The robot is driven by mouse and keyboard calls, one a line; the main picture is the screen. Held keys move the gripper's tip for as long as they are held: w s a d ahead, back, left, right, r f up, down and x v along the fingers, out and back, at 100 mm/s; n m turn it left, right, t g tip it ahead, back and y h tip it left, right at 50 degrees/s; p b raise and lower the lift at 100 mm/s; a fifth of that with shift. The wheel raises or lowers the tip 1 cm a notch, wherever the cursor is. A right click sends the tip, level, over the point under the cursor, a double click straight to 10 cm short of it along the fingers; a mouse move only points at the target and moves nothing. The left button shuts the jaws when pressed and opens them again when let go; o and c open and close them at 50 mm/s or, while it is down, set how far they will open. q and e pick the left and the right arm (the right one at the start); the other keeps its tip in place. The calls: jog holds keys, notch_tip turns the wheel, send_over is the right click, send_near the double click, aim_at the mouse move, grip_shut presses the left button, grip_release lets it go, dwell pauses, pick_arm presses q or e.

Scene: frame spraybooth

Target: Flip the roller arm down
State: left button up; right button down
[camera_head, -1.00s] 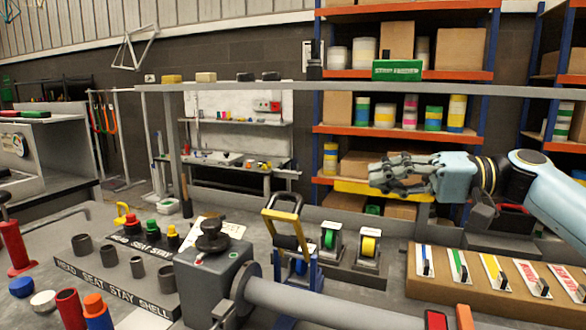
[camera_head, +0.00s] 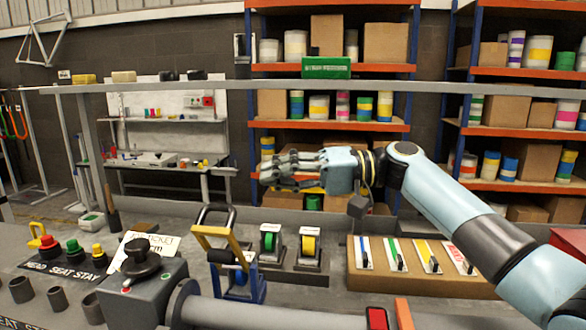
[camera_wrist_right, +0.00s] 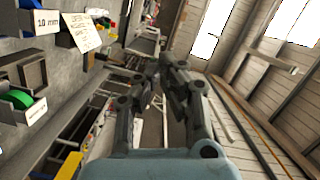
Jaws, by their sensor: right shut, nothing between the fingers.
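A blue stand (camera_head: 250,290) on the bench carries a yellow-sided arm (camera_head: 206,231) with a black bar across its top, which looks like the roller arm. The arm is raised and leans up to the left in the head view. My right gripper (camera_head: 268,171) is shut and empty, pointing left, above and to the right of the arm in the picture and apart from it. In the right wrist view its fingers (camera_wrist_right: 165,75) close together with nothing between them. I cannot make out the roller arm in the wrist view. My left gripper is not in view.
Green (camera_head: 269,242) and yellow (camera_head: 309,245) reels stand right of the blue stand. A cardboard-coloured board (camera_head: 420,285) with coloured levers lies further right. A grey housing (camera_head: 150,295) with a black knob is front left. A grey rail (camera_head: 400,87) crosses the view behind.

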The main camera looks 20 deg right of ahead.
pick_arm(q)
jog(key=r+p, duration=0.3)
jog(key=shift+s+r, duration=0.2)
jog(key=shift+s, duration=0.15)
pick_arm(e)
jog(key=s+a+f, duration=0.1)
jog(key=a, duration=0.5)
jog(key=shift+s+a+f, duration=0.2)
jog(key=shift+a+f, duration=0.05)
jog(key=shift+f, duration=0.05)
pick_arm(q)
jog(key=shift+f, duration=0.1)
pick_arm(e)
jog(key=shift+s, duration=0.1)
pick_arm(q)
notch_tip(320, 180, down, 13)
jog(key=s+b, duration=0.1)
jog(key=b, duration=1.2)
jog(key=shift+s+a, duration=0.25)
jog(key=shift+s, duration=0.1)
pick_arm(e)
jog(key=s+a+f+n+t+h, duration=0.1)
jog(key=s+a+f+n+h, duration=0.1)
jog(key=s+a+f+n, duration=0.4)
jog(key=shift+s+a+n, duration=0.35)
jog(key=shift+s+n, duration=1.35)
jog(key=shift+s, duration=0.25)
jog(key=shift+f, duration=0.2)
jog(key=shift+r, duration=0.1)
